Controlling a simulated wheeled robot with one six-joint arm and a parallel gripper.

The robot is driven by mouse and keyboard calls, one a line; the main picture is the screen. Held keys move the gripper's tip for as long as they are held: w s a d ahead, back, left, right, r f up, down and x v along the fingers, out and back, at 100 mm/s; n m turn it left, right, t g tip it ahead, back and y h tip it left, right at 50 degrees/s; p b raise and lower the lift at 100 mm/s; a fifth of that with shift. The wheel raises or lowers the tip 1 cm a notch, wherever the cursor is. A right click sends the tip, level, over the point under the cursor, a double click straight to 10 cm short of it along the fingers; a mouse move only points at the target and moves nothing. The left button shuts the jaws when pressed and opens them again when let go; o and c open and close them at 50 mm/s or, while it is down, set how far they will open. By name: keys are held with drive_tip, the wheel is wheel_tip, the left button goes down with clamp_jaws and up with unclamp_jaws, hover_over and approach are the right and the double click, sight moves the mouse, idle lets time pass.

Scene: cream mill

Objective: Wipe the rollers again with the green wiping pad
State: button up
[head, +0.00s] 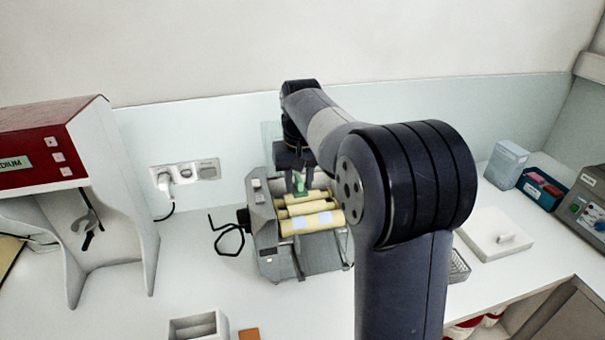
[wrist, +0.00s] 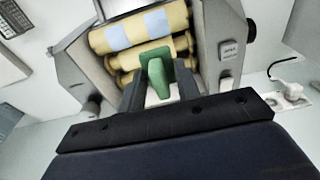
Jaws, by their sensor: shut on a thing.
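The green wiping pad (wrist: 157,70) is held between the fingers of my gripper (wrist: 160,92), which is shut on it. In the head view the pad (head: 300,186) shows as a small green piece below my gripper (head: 297,180), at the back of the rollers. The cream-yellow rollers (head: 311,222) lie side by side in the grey mill (head: 270,262). The front roller carries pale bluish-white patches (wrist: 154,21). The pad is over or against the rear rollers; I cannot tell whether it touches them. My arm hides the mill's right side.
A red-topped cabinet (head: 45,140) stands at the left. A wall socket (head: 190,171) with a plug is behind. A grey open box (head: 198,327) and an orange block (head: 249,335) lie in front. A white board (head: 495,234) and a blue-red bin (head: 541,188) stand at the right.

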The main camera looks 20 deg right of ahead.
sight(301, 219)
wheel_tip(301, 219, down, 6)
drive_tip(key=b, duration=0.4)
drive_tip(key=shift+b, duration=0.4)
drive_tip(key=shift+s+r+b, duration=0.2)
drive_tip(key=shift+s+b, duration=0.15)
drive_tip(key=shift+s, duration=0.95)
drive_tip(key=shift+f, duration=0.55)
drive_tip(key=shift+w+r, duration=0.1)
drive_tip(key=shift+r, duration=0.05)
